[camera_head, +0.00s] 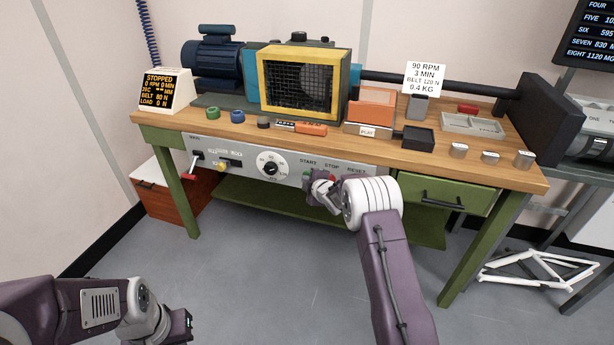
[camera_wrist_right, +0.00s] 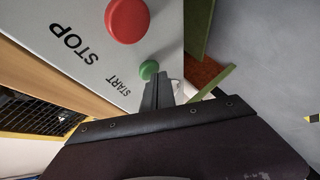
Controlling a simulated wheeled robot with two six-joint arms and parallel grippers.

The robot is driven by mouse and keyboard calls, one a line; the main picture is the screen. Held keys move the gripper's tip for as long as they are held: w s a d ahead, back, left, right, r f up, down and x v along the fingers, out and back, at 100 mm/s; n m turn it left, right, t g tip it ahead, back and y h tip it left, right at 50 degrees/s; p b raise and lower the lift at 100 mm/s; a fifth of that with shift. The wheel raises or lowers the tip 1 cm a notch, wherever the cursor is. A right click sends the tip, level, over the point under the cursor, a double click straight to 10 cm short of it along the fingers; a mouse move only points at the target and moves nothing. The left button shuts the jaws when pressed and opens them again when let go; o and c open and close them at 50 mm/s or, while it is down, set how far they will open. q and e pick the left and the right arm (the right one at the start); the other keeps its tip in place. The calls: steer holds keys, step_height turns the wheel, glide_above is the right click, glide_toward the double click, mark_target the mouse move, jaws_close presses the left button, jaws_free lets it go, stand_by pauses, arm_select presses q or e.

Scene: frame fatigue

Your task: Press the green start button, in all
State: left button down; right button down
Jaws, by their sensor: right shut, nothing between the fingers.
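The green start button (camera_wrist_right: 149,69) sits on the grey panel under the word START in the right wrist view. In the head view it is a small green patch (camera_head: 306,176) partly behind my right gripper (camera_head: 312,184). The shut, empty fingertips (camera_wrist_right: 157,78) are right by the green button; I cannot tell whether they touch it. The larger red stop button (camera_wrist_right: 128,19) is beside it. My left gripper (camera_head: 188,320) is low at the left, away from the bench, and its jaws are not clear. The display (camera_head: 165,90) reads STOPPED.
The panel also carries a dial (camera_head: 270,168), a yellow knob (camera_head: 221,166) and a red-tipped lever (camera_head: 193,172). A caged machine (camera_head: 300,82) stands on the wooden bench. A sign (camera_head: 424,77) reads 90 RPM, 3 MIN, BELT 120 N, 0.4 KG. The floor before the bench is clear.

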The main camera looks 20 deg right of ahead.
steer(key=shift+w+d, duration=0.2)
steer(key=shift+w, duration=0.05)
steer(key=shift+s, duration=0.1)
stand_by(0.4)
steer(key=shift+s+a+b, duration=0.5)
steer(key=shift+s+b, duration=0.05)
steer(key=shift+s, duration=0.05)
